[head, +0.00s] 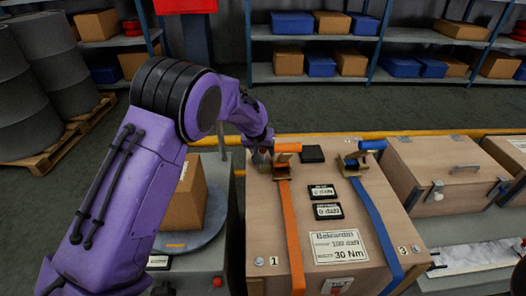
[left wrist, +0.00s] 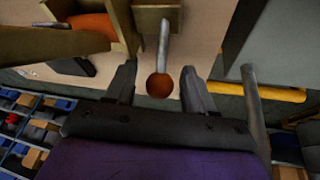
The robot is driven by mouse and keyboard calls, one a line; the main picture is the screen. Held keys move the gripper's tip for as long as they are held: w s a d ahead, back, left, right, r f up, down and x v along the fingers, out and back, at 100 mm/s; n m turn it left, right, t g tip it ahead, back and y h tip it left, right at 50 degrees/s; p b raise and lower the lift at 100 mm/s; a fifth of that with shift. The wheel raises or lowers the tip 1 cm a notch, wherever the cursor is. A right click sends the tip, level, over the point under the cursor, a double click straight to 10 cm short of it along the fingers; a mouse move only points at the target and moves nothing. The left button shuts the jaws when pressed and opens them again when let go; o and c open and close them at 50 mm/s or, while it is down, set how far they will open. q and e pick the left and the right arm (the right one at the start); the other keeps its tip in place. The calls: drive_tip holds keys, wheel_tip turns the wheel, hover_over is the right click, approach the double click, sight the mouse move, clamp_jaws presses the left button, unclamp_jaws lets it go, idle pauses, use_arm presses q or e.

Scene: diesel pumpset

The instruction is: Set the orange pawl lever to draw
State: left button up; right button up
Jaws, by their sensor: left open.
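The orange ratchet (head: 284,155), tan with an orange roll on top, sits on the wooden crate's lid (head: 345,190) with an orange strap (head: 291,220) running down from it. My left gripper (head: 262,156) is at the ratchet's left side. In the left wrist view, the pawl lever is a grey rod with an orange-brown ball (left wrist: 160,85) at its end. The open fingers of my left gripper (left wrist: 159,90) stand either side of the ball, with gaps visible on both sides. The lever is not distinguishable in the head view. My right gripper is out of view.
A blue ratchet (head: 357,158) with a blue strap (head: 378,225) stands right on the same lid. Two small displays (head: 324,201) and a black block (head: 312,153) lie between the straps. A cardboard box (head: 187,197) stands left, and another wooden crate (head: 440,168) right.

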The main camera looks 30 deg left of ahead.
sight(264, 152)
use_arm(q)
clamp_jaws()
drive_tip(key=shift+r+t, duration=0.1)
drive_tip(key=shift+t, duration=0.2)
drive_tip(key=shift+s+d+r+t+y+b, duration=0.2)
drive_tip(key=shift+s+t+y+b, duration=0.15)
drive_tip(key=shift+t, duration=0.2)
drive_tip(key=shift+s+d+r+t+y+b, duration=0.15)
drive_tip(key=shift+s+t+y, duration=0.05)
drive_tip(key=shift+t+y, duration=0.3)
drive_tip(key=shift+s+d+r+m+t+y+b, duration=0.25)
drive_tip(key=shift+s+t+y+b, duration=0.2)
drive_tip(key=shift+t, duration=0.4)
drive_tip(key=shift+s+d+r+m+t+y+b, duration=0.2)
drive_tip(key=shift+s+t+y+b, duration=0.1)
drive_tip(key=shift+t+b, duration=0.4)
